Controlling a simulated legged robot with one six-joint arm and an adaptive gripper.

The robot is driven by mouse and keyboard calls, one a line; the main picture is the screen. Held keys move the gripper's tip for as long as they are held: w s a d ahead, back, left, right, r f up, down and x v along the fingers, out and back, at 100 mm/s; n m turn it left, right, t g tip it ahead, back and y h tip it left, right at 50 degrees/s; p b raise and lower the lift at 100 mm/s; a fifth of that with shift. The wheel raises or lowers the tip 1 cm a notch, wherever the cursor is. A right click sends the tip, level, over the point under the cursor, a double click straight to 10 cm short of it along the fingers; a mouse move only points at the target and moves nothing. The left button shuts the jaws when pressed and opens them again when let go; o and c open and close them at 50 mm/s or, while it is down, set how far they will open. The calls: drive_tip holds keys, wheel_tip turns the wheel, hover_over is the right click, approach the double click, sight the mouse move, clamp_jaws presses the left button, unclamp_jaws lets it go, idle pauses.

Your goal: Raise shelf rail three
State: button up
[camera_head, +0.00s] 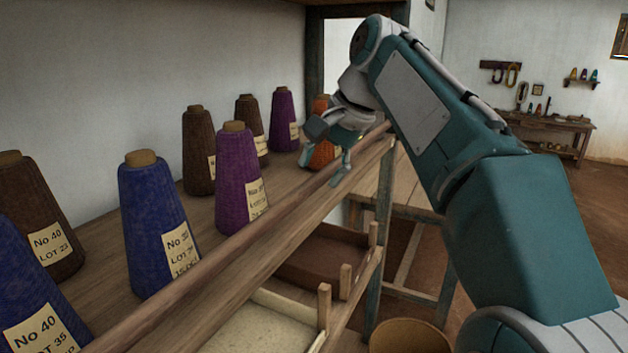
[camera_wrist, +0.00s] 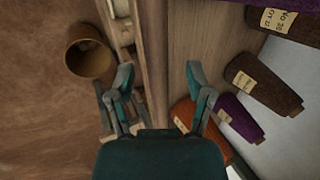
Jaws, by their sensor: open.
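A long wooden rail (camera_head: 200,268) runs along the front edge of the yarn shelf (camera_head: 120,283). The frames do not show which rail is number three. My gripper (camera_head: 325,168) is over the far part of this rail, fingers pointing down. In the wrist view, my gripper (camera_wrist: 158,73) is open, with one fingertip on each side of the rail (camera_wrist: 155,50) and nothing visibly held. Whether the fingers touch the rail cannot be told. The rail's far end is partly hidden by my arm.
Labelled cones stand behind the rail, including a blue cone (camera_head: 155,215) and a purple cone (camera_head: 238,170). An orange cone (camera_head: 320,152) is close beside my gripper. Below are a brown tray (camera_head: 325,258), short posts (camera_head: 324,307) and a round basket (camera_head: 408,336).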

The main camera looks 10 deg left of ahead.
drive_tip(key=shift+v, duration=1.95)
drive_tip(key=shift+a, duration=0.1)
drive_tip(key=shift+d, duration=0.25)
drive_tip(key=s+d+f+n+t+h, duration=0.1)
drive_tip(key=s+d+f+t+h, duration=0.15)
drive_tip(key=s+d+f, duration=0.85)
drive_tip(key=s+d+f+n, duration=0.1)
drive_tip(key=s+d+f, duration=0.1)
drive_tip(key=f, duration=0.3)
drive_tip(key=s+d+f+n+t+h, duration=0.1)
drive_tip(key=s+d+f, duration=0.2)
drive_tip(key=s+f, duration=0.2)
drive_tip(key=s+d+f+n+h, duration=0.1)
drive_tip(key=s+d+f, duration=0.2)
drive_tip(key=f, duration=0.3)
drive_tip(key=shift+s+f, duration=0.25)
drive_tip(key=shift+s, duration=0.4)
